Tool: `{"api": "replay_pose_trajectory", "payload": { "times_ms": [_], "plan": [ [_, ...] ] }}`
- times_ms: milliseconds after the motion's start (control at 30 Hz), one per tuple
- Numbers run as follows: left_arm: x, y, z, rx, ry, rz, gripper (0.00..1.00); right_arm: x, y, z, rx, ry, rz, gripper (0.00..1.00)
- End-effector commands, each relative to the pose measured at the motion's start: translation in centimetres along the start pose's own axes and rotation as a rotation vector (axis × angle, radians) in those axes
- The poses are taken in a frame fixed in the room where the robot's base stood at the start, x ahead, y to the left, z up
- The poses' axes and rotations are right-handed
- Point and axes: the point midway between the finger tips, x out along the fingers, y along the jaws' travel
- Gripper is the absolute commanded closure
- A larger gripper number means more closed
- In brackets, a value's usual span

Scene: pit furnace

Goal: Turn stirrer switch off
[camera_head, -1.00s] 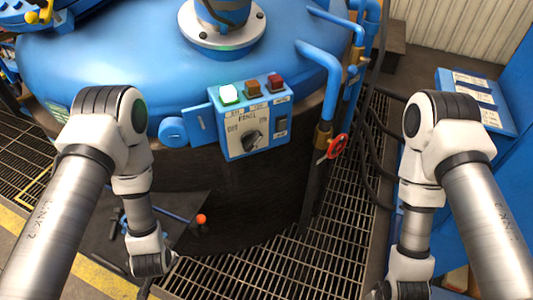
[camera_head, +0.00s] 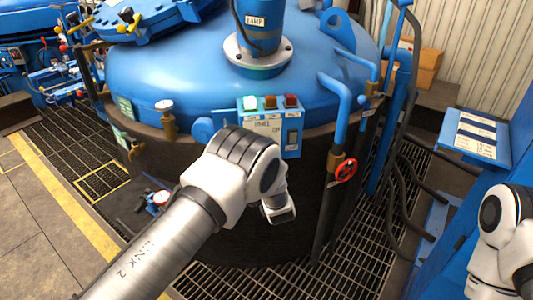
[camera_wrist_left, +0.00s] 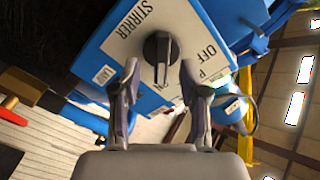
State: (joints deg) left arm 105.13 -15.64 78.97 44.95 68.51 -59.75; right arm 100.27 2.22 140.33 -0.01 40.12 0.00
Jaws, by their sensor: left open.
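The blue switch panel with a white face (camera_head: 292,145) is on the side of the large blue vessel. My left arm covers its lower left part and the switch in the head view. In the left wrist view, the black stirrer knob (camera_wrist_left: 160,48) sits on the white face (camera_wrist_left: 185,35) between the STIRRER and OFF labels. Its handle lies roughly along the picture's vertical. My left gripper (camera_wrist_left: 159,66) is open, with one finger on each side of the knob; I cannot tell whether they touch it. My right gripper is out of view.
A blue desk (camera_head: 475,137) is at the right. Open grating (camera_head: 350,250) lies below.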

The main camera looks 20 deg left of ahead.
Motion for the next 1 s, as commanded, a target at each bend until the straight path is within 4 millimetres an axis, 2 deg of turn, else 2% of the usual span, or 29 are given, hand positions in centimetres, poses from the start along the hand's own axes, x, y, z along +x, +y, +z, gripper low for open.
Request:
{"api": "replay_pose_trajectory", "payload": {
  "times_ms": [100,267,367,567,700,1000],
  "plan": [
    [2.5,-0.1,-0.1,-0.004,0.0,-0.002,0.56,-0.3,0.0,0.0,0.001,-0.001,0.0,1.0],
    [5.0,-0.1,0.0,-0.002,0.0,0.0,0.56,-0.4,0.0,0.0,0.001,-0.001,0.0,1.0],
    [5.6,-0.1,0.0,-0.001,0.0,0.0,0.56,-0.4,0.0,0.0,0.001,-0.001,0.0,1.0],
    [5.7,-0.1,0.0,0.001,0.0,0.001,0.56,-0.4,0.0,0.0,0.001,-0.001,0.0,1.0],
    [5.7,-0.1,0.0,0.001,0.0,0.001,1.0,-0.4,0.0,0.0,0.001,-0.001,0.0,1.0],
    [5.7,-0.1,0.0,-0.005,0.0,0.001,1.0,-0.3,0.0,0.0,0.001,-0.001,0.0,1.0]
  ]
}}
